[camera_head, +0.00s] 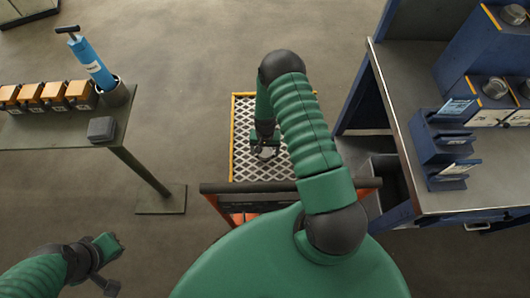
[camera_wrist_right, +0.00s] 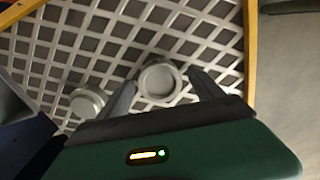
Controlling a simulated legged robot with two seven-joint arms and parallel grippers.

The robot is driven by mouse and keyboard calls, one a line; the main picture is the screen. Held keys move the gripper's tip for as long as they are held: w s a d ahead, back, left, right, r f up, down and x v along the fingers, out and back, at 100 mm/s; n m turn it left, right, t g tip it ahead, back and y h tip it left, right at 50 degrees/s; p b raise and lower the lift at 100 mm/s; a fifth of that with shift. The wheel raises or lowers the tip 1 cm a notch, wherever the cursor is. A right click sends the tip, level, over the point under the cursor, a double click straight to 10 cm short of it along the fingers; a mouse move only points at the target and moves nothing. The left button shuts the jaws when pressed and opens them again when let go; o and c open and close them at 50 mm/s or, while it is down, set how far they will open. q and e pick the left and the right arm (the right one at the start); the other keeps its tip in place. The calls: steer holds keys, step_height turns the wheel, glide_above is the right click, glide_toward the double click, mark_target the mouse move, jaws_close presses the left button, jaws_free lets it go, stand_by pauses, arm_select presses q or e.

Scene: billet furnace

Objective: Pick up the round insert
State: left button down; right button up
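In the right wrist view a grey round insert (camera_wrist_right: 158,80) lies on the white lattice grate, between the two fingertips in the picture. A second grey round piece (camera_wrist_right: 87,103) lies to its left, outside the fingers. My right gripper (camera_wrist_right: 163,88) is open, with one finger on each side of the first insert; contact cannot be told. In the head view my right gripper (camera_head: 265,150) points down over the grate (camera_head: 242,122), with a pale round piece (camera_head: 268,154) partly hidden below it. My left gripper (camera_head: 107,247) is at the lower left, away from the grate; its opening is unclear.
The grate has a yellow edge, and a dark rail (camera_head: 230,188) crosses in front of it. A blue workbench (camera_head: 405,110) with holders stands at the right. A green table (camera_head: 60,128) with orange bins (camera_head: 40,95) and a blue pump (camera_head: 92,62) stands at the left.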

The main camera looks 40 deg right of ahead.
jaws_close()
stand_by(0.3)
steer(key=shift+r, duration=0.1)
